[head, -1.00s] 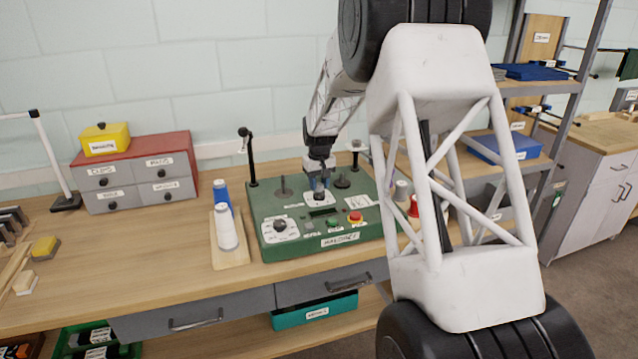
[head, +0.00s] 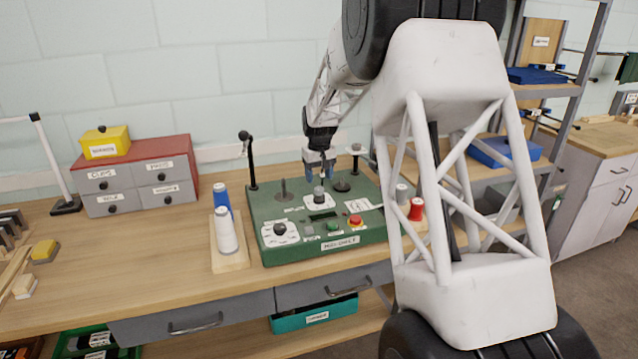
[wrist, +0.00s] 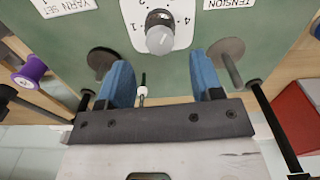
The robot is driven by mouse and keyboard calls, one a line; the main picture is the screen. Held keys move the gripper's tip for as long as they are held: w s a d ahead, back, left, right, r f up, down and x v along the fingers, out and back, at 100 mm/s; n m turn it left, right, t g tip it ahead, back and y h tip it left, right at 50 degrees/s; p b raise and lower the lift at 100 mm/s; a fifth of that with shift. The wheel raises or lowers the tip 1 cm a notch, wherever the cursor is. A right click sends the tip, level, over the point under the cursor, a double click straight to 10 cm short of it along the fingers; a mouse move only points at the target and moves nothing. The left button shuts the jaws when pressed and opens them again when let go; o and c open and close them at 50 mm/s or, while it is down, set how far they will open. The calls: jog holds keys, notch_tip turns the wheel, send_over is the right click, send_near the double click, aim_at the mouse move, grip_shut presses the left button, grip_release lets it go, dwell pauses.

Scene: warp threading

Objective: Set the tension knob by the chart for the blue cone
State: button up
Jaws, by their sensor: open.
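The green machine (head: 345,251) stands on the bench. A grey knob (head: 319,197) rises from a white plate in the middle of its top. In the wrist view the grey knob (wrist: 160,38) sits on a numbered dial, between labels reading YARN SET and TENSION. My gripper (head: 320,172) is open, above and just behind the knob, with its blue fingers apart and empty. In the wrist view my gripper (wrist: 160,78) is clear of the knob. The blue cone (head: 222,199) stands on a wooden board left of the machine. A white paper (head: 357,203) on the machine is too small to read.
A white cone (head: 227,234) stands in front of the blue one. A second, white-faced dial (head: 280,233), a green button (head: 333,226) and a red button (head: 355,219) are on the machine. Posts and spindles stand around its back. A red cone (head: 416,209) is at the right.

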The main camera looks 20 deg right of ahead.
aim_at(319, 188)
jog(key=shift+r, duration=1.8)
jog(key=shift+s+a+r, duration=0.2)
jog(key=shift+s+r, duration=0.15)
jog(key=shift+s, duration=0.15)
jog(key=s+a+r, duration=0.2)
jog(key=s+r, duration=0.1)
jog(key=s, duration=0.5)
jog(key=s+a+r+t, duration=0.1)
jog(key=s+a+r, duration=0.25)
jog(key=s, duration=0.55)
jog(key=s+a+r, duration=0.2)
jog(key=s+r, duration=0.2)
jog(key=s, duration=0.4)
jog(key=s+a+f, duration=0.2)
jog(key=s, duration=1.2)
jog(key=s+a+f+m+t, duration=0.1)
jog(key=s+a+f, duration=0.1)
jog(key=s, duration=1.3)
jog(key=shift+f+t, duration=0.3)
jog(key=shift+f, duration=0.15)
